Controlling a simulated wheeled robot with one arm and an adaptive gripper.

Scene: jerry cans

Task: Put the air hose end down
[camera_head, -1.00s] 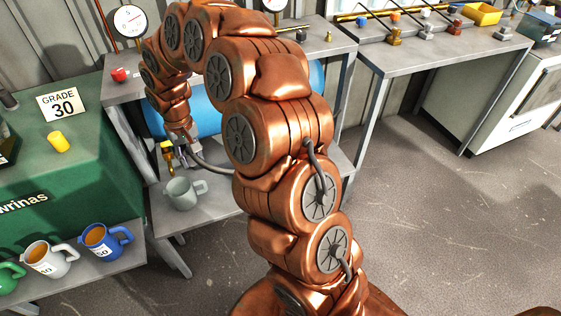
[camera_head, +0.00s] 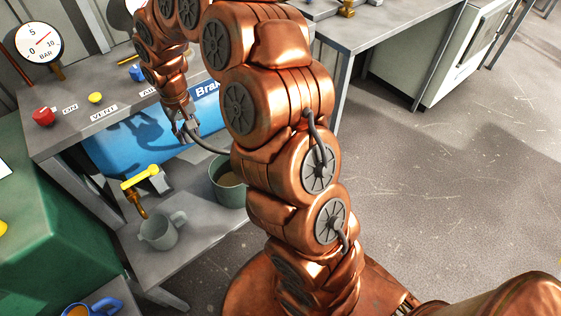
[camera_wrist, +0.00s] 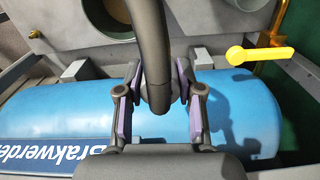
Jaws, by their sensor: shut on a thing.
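My gripper (camera_head: 186,130) hangs in front of the blue tank in the head view, under my copper arm. In the wrist view my gripper (camera_wrist: 158,92) has its two purple-padded fingers on either side of the dark air hose end (camera_wrist: 157,92), shut on it. The grey hose (camera_head: 208,147) curves away to the right from my gripper in the head view and passes behind my arm. In the wrist view the blue tank (camera_wrist: 240,105) lies below the held end.
A yellow-handled tap (camera_head: 140,178) is left of my gripper, with a grey mug (camera_head: 160,232) on the lower shelf (camera_head: 185,262). A dark bucket (camera_head: 225,185) stands to the right, partly behind my arm. The bench above has a gauge (camera_head: 38,42) and a red button (camera_head: 43,116).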

